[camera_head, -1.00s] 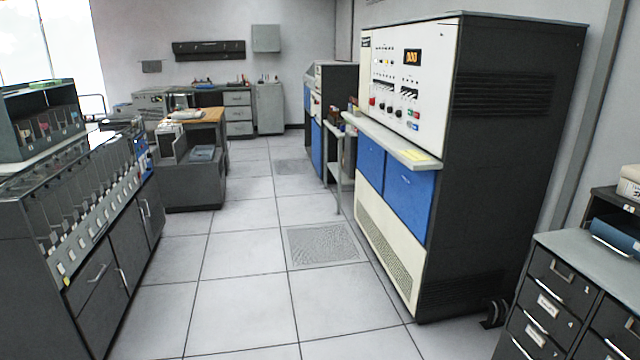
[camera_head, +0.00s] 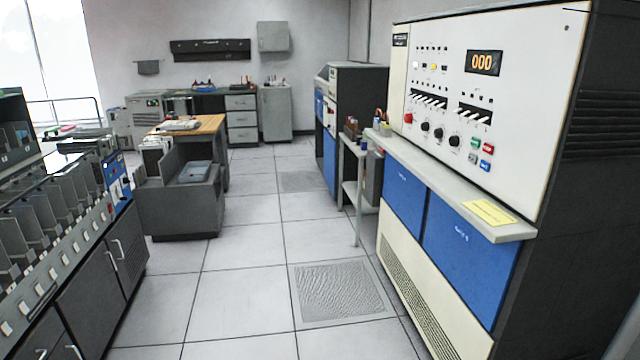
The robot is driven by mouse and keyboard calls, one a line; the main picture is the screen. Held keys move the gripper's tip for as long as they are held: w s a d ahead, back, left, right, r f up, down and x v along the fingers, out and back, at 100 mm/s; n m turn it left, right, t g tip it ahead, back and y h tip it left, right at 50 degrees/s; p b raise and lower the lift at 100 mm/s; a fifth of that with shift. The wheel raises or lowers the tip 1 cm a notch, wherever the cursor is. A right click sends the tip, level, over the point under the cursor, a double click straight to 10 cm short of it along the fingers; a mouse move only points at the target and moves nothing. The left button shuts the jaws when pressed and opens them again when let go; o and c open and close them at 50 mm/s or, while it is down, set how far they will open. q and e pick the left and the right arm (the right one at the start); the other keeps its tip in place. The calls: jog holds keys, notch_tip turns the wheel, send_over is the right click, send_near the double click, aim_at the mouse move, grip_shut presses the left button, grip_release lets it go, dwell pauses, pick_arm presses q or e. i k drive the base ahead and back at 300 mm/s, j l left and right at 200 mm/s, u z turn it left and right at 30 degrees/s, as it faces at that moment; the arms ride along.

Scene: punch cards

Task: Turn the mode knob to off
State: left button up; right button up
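A tall cabinet with a white control panel (camera_head: 530,110) stands at the right. The panel has several black round knobs in a row, the left one (camera_head: 424,127), the middle one (camera_head: 438,133) and the right one (camera_head: 454,140). Their labels are too small to read, so I cannot tell which is the mode knob or where it points. An orange display (camera_head: 483,62) above reads 000. A red button (camera_head: 408,118) is left of the knobs. Neither of my grippers is in view.
A shelf ledge (camera_head: 450,185) with a yellow card (camera_head: 489,213) juts out below the panel. A small side table (camera_head: 352,150) stands beyond the cabinet. A card sorter (camera_head: 70,240) lines the left. The tiled floor (camera_head: 240,300) between is clear.

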aim_at(408, 118)
jog(key=i, duration=1.75)
